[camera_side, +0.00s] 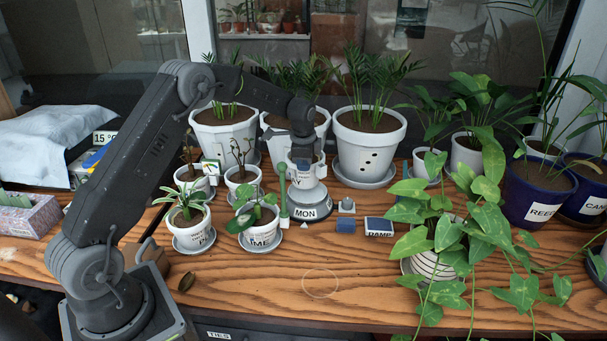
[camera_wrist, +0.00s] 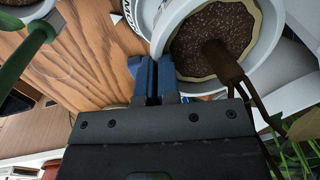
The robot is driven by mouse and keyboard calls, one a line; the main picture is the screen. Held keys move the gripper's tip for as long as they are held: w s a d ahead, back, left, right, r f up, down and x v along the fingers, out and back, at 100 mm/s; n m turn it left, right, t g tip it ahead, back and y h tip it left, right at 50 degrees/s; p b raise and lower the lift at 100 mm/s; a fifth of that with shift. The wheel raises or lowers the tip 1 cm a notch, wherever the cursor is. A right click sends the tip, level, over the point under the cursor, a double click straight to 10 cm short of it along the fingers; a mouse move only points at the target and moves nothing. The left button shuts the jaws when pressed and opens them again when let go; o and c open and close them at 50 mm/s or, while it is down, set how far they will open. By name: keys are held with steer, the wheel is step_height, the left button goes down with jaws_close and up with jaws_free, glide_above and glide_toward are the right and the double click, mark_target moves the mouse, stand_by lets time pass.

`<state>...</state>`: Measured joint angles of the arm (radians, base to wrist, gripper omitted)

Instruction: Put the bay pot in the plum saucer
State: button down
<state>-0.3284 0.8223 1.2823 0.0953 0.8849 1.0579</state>
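A small white pot (camera_side: 301,178), its label ending in "AY", is under my wrist in the side view. In the wrist view it shows dark soil, a brown stem and a pale rim (camera_wrist: 184,22). My gripper (camera_wrist: 155,62) has its two blue fingers nearly together at that rim, apparently pinching the pot's wall. In the side view my arm hides the fingertips and the plant. Below the pot is a round grey base with a "MON" label (camera_side: 306,211); I cannot tell whether they touch. I can make out no plum-coloured or plum-labelled saucer.
Small potted plants (camera_side: 190,222) (camera_side: 260,226) on saucers stand left of the gripper, beside a green upright stick (camera_side: 283,195). A large palm pot (camera_side: 368,150) stands behind. A trailing plant (camera_side: 435,262) is at right. The front middle wood has a faint ring (camera_side: 320,283) and is otherwise clear.

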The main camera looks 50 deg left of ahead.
mark_target(303, 173)
step_height(303, 173, down, 4)
steer(key=shift+r, duration=0.25)
steer(key=c, duration=1.4)
jaws_free()
steer(key=shift+f, duration=0.1)
steer(key=shift+o, duration=0.2)
